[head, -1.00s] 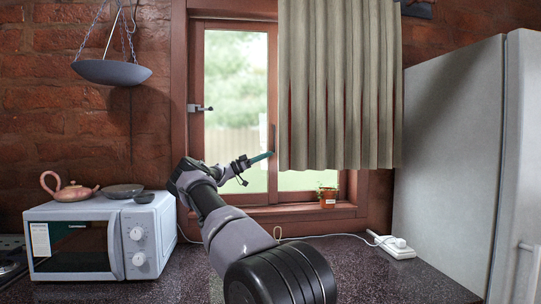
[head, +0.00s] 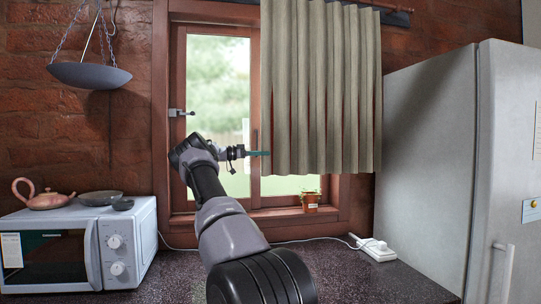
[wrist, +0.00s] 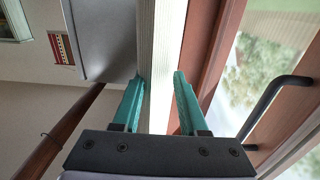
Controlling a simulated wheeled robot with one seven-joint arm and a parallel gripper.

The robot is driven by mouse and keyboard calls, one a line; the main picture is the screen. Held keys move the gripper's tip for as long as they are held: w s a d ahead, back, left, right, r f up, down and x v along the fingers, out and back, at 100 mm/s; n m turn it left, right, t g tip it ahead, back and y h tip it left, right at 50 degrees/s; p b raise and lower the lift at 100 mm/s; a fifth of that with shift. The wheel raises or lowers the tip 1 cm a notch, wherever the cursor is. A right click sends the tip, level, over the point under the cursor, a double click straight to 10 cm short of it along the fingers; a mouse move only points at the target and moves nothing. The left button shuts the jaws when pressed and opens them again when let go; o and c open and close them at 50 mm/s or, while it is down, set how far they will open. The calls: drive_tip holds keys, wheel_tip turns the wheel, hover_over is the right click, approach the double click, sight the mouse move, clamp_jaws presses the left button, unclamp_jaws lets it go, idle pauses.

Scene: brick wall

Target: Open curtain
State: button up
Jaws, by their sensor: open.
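The grey-beige pleated curtain (head: 320,90) hangs over the right part of the window (head: 217,80), and the left pane is uncovered. My gripper (head: 264,153) is at the curtain's lower left edge. In the wrist view, my gripper (wrist: 159,78) is open, with one teal finger on each side of the curtain's pale edge (wrist: 162,45). The left finger looks very close to the cloth, and a gap shows by the right finger. Contact cannot be told. The fingertips are partly hidden in the head view.
The curtain rod (head: 394,17) shows at upper right. A black window handle (wrist: 272,100) is right of the fingers. A potted plant (head: 310,201) stands on the sill. A fridge (head: 425,150) stands right, a microwave (head: 115,245) left, and a hanging pan (head: 90,75) upper left.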

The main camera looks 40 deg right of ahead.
drive_tip(key=shift+x, duration=1.9)
clamp_jaws()
